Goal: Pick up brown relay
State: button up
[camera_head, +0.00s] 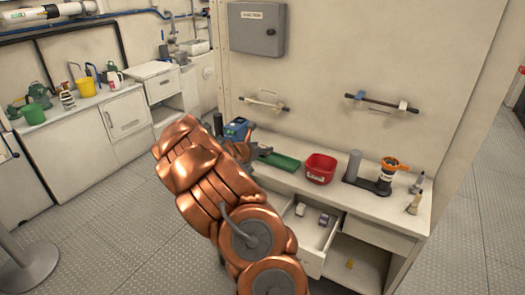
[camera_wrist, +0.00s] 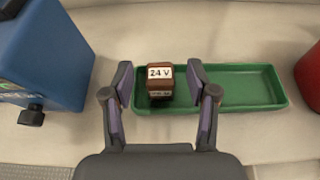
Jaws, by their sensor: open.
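The brown relay (camera_wrist: 160,83) is a small block with a white "24 V" label. In the wrist view it sits at the left end of a long green tray (camera_wrist: 245,92). The tray also shows on the counter in the head view (camera_head: 279,160), where my arm hides the relay. My gripper (camera_wrist: 160,75) is open, with its two fingers apart on the left and right of the relay in the picture. I cannot tell how far the fingertips are above the tray. Nothing is held.
A blue device (camera_wrist: 45,55) with a black knob stands left of the tray. A red bin (camera_head: 320,169) stands right of it. Farther right are a grey cylinder (camera_head: 353,165) and an orange-topped item (camera_head: 388,170). Below the counter, a drawer (camera_head: 307,228) stands open with small items inside.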

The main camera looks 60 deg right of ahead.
jog(key=shift+x, duration=0.9)
jog(key=c, duration=1.1)
